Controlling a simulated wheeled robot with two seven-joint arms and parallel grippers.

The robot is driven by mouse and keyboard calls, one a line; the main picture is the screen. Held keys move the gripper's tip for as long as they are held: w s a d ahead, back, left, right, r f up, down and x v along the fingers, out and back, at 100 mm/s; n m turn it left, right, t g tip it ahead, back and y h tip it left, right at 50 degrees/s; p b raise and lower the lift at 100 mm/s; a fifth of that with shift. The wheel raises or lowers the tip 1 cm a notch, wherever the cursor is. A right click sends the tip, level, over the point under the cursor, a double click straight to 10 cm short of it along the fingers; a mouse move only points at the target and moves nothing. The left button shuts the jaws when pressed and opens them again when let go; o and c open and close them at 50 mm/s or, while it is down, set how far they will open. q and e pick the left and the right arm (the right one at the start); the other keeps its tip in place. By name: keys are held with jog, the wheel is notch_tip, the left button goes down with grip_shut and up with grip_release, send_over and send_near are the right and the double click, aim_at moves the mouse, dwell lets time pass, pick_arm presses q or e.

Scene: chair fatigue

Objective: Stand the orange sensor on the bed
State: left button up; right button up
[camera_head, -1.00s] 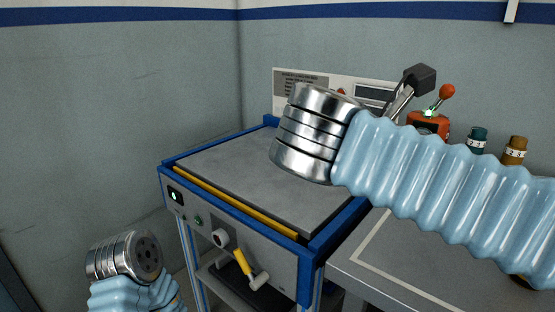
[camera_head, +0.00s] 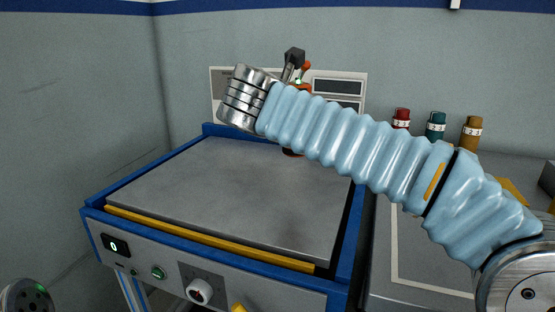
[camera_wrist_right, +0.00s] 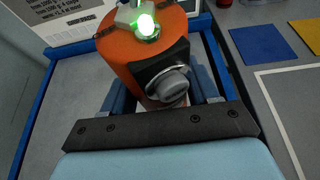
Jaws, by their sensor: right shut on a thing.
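The orange sensor (camera_wrist_right: 125,55) fills the upper middle of the right wrist view, with a lit green lamp on top and a grey knob on a dark plate. My right gripper (camera_wrist_right: 163,100) is shut on it. The bed (camera_head: 215,195) is a flat grey plate in a blue frame, bare in front. Whether the sensor touches the bed cannot be told. My left gripper is out of view.
A control panel (camera_head: 340,85) stands behind the bed. Red (camera_head: 401,117), teal (camera_head: 436,125) and brown (camera_head: 471,133) capped bottles stand on the grey side table (camera_head: 420,235) at right. A yellow strip (camera_head: 205,238) runs along the bed's front edge.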

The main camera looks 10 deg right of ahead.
jog(key=w+f+b, duration=0.1)
jog(key=w+f, duration=0.1)
jog(key=f, duration=0.1)
jog(key=w+f, duration=0.2)
jog(key=f, duration=0.1)
jog(key=w+f+b, duration=0.1)
jog(key=f, duration=0.2)
jog(key=shift+w+a+f+b, duration=0.1)
jog(key=shift+w+f+b, duration=0.2)
jog(key=shift+w, duration=0.1)
jog(key=shift+r, duration=0.15)
jog(key=o, duration=1.1)
jog(key=p+v, duration=0.1)
jog(key=v, duration=1.1)
